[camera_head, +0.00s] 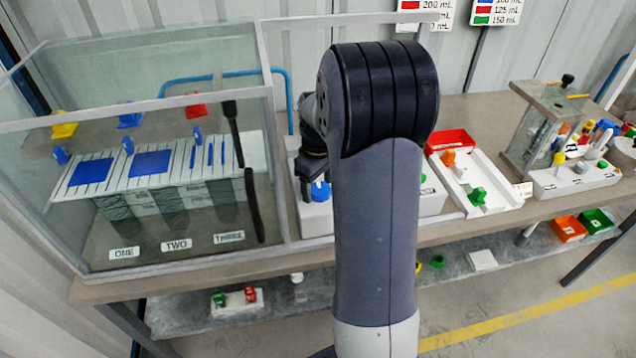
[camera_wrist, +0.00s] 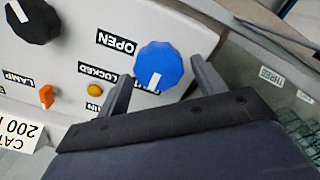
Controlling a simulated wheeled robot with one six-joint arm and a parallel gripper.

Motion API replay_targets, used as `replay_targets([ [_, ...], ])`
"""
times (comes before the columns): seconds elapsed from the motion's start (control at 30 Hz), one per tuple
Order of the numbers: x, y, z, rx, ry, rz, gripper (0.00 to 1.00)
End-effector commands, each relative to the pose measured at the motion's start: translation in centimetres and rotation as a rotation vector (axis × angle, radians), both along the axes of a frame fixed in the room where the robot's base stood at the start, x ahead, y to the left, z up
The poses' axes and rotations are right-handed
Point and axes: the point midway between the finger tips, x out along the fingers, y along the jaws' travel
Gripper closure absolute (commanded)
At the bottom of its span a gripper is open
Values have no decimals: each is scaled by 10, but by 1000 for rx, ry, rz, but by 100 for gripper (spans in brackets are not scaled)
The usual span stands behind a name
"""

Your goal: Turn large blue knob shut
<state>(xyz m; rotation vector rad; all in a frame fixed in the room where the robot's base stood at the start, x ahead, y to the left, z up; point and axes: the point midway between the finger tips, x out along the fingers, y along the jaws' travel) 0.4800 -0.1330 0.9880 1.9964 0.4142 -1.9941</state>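The large blue knob (camera_wrist: 158,67) is on the front of a light panel in the wrist view. It has a white pointer mark and sits close to an "OPEN" label (camera_wrist: 116,43). My gripper (camera_wrist: 163,84) has its two fingers apart, one at each side of the knob's lower part. A gap shows at the left finger; whether the right finger touches the knob, I cannot tell. In the head view the blue knob (camera_head: 320,191) shows just below my gripper (camera_head: 312,190), left of my arm. My arm hides much of the panel there.
A black knob (camera_wrist: 33,20), an orange switch (camera_wrist: 46,96) and a yellow button (camera_wrist: 95,89) share the panel. A glass case (camera_head: 150,150) stands left of the panel. A white tray (camera_head: 475,185) and another case (camera_head: 545,125) stand to the right.

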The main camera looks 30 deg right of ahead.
Motion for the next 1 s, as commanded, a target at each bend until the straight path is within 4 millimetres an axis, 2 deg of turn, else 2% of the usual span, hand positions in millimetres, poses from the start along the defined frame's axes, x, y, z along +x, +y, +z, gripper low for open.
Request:
replay_targets([
  [0.27, 0, 0, 0, 1, 1, -1, 30],
  [0.37, 0, 0, 6, 0, -2, -1, 30],
  [0.47, 1, 0, 20, -1, -5, -1, 30],
  [0.8, 0, 0, 86, -1, -4, -1, 30],
  [1.0, 0, 0, 105, 0, -1, -1, 30],
])
